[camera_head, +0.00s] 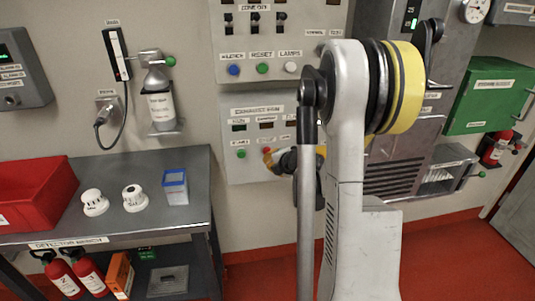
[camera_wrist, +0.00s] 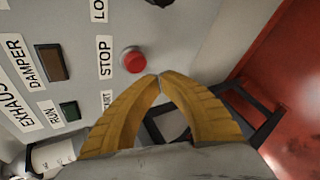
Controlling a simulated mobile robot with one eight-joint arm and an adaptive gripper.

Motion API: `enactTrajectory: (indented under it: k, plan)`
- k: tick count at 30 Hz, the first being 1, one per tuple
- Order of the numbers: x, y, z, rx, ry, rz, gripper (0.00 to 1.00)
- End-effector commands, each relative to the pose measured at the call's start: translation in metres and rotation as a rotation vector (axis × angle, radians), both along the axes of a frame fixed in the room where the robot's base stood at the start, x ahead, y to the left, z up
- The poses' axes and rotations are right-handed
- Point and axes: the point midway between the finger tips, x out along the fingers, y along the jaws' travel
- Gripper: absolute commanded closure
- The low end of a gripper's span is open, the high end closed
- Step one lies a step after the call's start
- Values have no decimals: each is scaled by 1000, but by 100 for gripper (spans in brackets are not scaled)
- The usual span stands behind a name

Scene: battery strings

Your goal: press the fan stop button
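The red fan stop button (camera_wrist: 133,60) sits on the grey exhaust fan panel (camera_wrist: 190,35), beside a STOP label (camera_wrist: 105,57). In the head view the red button (camera_head: 266,150) shows at the panel's lower part, right of a green button (camera_head: 241,154). My gripper (camera_wrist: 160,77) has its yellow fingertips together with nothing between them. The tips are just below and right of the red button in the wrist view. I cannot tell how far they are from the panel face. In the head view my arm hides most of my gripper (camera_head: 270,161).
A panel with blue, green and white buttons (camera_head: 262,68) is above. The detector bench (camera_head: 140,225) stands at left with a red bin (camera_head: 35,195), two white detectors and a blue-topped box (camera_head: 175,186). A green cabinet (camera_head: 490,95) hangs at right. Red floor is open at lower right.

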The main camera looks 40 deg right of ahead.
Motion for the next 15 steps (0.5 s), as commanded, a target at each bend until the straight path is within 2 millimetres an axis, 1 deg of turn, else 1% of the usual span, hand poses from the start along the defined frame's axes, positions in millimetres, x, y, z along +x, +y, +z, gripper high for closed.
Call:
enactTrajectory:
  k: [9, 15]
  plan:
    - [-27, 16, 0, 0, 0, -1, 100]
    - [-32, 19, 0, 1, 0, -1, 100]
